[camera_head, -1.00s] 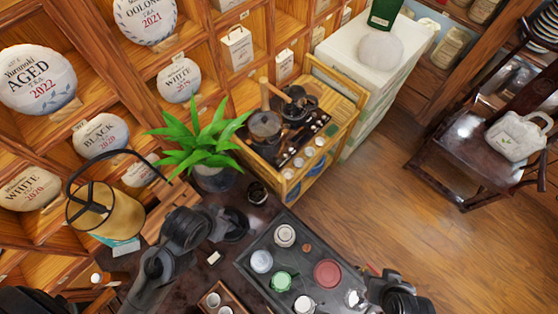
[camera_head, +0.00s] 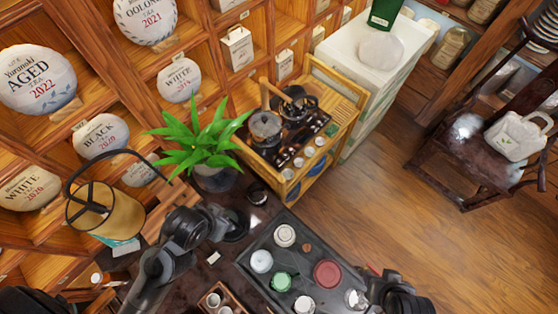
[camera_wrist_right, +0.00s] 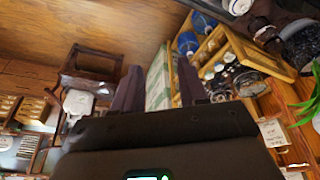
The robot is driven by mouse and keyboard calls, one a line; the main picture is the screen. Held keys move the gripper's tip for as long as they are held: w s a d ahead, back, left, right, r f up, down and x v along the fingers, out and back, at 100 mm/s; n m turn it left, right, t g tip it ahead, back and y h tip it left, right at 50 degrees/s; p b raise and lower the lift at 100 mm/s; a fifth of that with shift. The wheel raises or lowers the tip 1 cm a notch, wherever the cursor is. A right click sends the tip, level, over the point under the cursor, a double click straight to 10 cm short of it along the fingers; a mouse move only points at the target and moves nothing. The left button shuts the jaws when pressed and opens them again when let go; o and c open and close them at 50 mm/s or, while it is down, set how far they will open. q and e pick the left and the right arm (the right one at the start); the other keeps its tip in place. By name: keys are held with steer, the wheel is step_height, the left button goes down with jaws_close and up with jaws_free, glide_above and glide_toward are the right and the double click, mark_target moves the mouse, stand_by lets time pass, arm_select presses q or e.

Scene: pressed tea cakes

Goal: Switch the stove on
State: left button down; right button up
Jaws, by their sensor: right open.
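A dark, low, round object (camera_head: 236,226), possibly the stove, sits on the dark table behind the tea tray in the head view. I cannot make out a switch on it. My left gripper (camera_head: 222,222) is beside or over this object, and its fingers are too dark to separate from it. My right gripper (camera_head: 374,272) is at the right end of the tea tray, partly cut off by the lower edge. In the right wrist view its two fingers (camera_wrist_right: 159,88) stand apart with nothing between them.
The tea tray (camera_head: 248,266) holds several cups and lidded vessels. A potted plant (camera_head: 206,140) and a small dark jar (camera_head: 257,193) are near the left gripper. The bamboo cart (camera_head: 347,112) is behind; open floor (camera_head: 400,190) lies right.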

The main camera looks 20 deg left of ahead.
jaws_close()
stand_by(1.6)
